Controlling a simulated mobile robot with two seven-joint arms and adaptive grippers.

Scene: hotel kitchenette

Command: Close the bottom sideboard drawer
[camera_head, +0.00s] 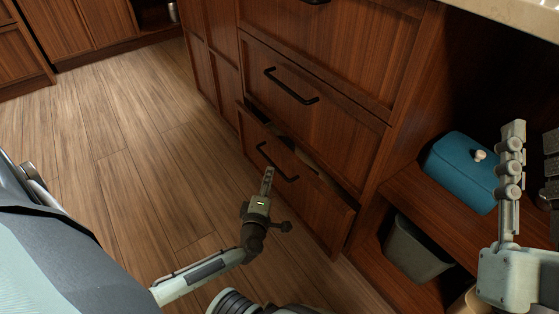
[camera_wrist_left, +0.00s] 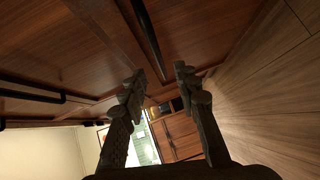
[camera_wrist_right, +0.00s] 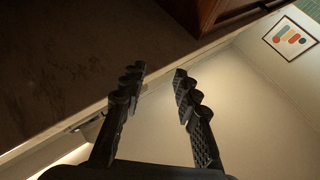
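The bottom sideboard drawer (camera_head: 290,185) is a dark wood front with a black bar handle (camera_head: 277,163). It stands partly open, with a dark gap along its top edge. My left gripper (camera_head: 268,172) is at the drawer front, close to the handle. In the left wrist view its two fingers (camera_wrist_left: 158,85) are apart with nothing seen between them. I cannot tell whether it touches the front. My right gripper (camera_head: 512,150) is raised at the right, away from the drawer; in the right wrist view its fingers (camera_wrist_right: 157,82) are apart and empty.
The drawer above (camera_head: 310,95) is shut. Right of the drawers, open shelves hold a blue lidded box (camera_head: 462,170) and a grey bin (camera_head: 415,250), near my right gripper. A pale countertop (camera_head: 515,15) overhangs at top right. Wooden floor (camera_head: 130,150) is clear at left.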

